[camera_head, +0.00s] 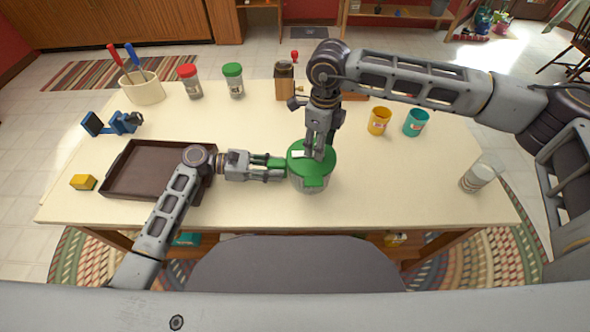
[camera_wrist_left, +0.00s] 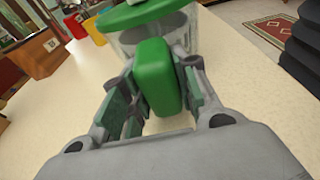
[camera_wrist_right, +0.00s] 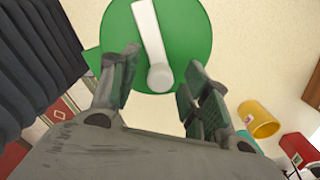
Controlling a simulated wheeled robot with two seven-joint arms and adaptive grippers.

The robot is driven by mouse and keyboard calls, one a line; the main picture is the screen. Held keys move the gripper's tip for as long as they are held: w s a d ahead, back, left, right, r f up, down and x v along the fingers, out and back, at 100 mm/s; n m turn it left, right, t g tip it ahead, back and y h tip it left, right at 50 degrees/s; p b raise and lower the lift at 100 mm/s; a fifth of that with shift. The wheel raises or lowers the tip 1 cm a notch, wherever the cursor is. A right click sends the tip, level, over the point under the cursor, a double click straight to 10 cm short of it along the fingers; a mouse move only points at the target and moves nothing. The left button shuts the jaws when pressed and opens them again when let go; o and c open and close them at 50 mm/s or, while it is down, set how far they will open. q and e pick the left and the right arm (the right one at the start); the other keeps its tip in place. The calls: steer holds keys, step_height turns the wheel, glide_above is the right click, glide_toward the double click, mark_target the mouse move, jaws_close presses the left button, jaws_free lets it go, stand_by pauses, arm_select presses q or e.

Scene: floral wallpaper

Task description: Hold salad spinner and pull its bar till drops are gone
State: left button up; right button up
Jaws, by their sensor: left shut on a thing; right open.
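The salad spinner (camera_head: 311,182) stands on the table's middle, with a green lid and a clear bowl. Its green side handle (camera_wrist_left: 156,75) sits between my left fingers. My left gripper (camera_head: 278,168) is shut on that handle from the left. The white bar (camera_wrist_right: 151,40) lies across the top of the green lid (camera_wrist_right: 187,45), its round end toward my right gripper. My right gripper (camera_wrist_right: 155,85) is open above the lid, its fingers on either side of the bar's round end. I cannot tell whether the fingers touch it. No drops are clearly visible.
A brown tray (camera_head: 126,193) lies left of the spinner, next to my left arm. A yellow cup (camera_head: 379,121) and a teal cup (camera_head: 416,122) stand right of my right gripper. A glass (camera_head: 478,177) stands near the right edge.

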steer(key=shift+r, duration=0.1)
steer(key=shift+r, duration=3.4)
steer(key=shift+o, duration=0.4)
